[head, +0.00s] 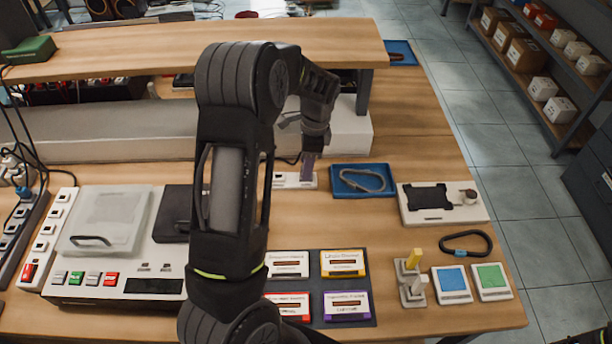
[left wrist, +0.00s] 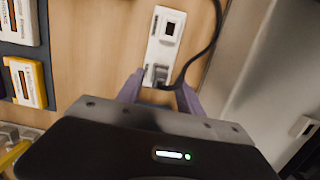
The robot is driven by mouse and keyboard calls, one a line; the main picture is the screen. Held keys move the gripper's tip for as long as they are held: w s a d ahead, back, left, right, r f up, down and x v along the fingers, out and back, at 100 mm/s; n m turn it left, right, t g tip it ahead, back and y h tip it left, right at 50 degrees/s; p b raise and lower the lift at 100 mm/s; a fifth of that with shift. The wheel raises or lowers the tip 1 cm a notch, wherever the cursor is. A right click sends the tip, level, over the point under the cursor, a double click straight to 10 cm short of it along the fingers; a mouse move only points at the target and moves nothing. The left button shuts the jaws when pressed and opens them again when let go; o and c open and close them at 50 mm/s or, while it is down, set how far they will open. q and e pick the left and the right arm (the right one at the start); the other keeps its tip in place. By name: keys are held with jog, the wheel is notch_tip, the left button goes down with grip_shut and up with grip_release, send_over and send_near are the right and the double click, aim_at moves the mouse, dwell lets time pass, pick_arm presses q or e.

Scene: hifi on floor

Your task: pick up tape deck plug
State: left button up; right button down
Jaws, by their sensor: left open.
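The plug (left wrist: 158,76) is a small dark-grey plug seated at the near end of a white socket strip (left wrist: 164,38) in the left wrist view. A black cable (left wrist: 206,50) curves away from it. The strip also shows in the head view (head: 290,181), partly behind my arm. My left gripper (left wrist: 160,85) is open, with one purple finger on each side of the plug. In the head view the left gripper (head: 309,165) points down at the strip. I cannot tell whether the fingers touch the plug. My right gripper is not in view.
A tape deck (head: 115,240) stands at the left. Coloured cassettes (head: 343,263) lie on a dark mat in front. A raised shelf (head: 180,48) runs behind. A crowded power strip (head: 22,232) is at far left.

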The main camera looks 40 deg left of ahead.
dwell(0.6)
pick_arm(q)
jog(key=shift+c, duration=0.5)
grip_shut()
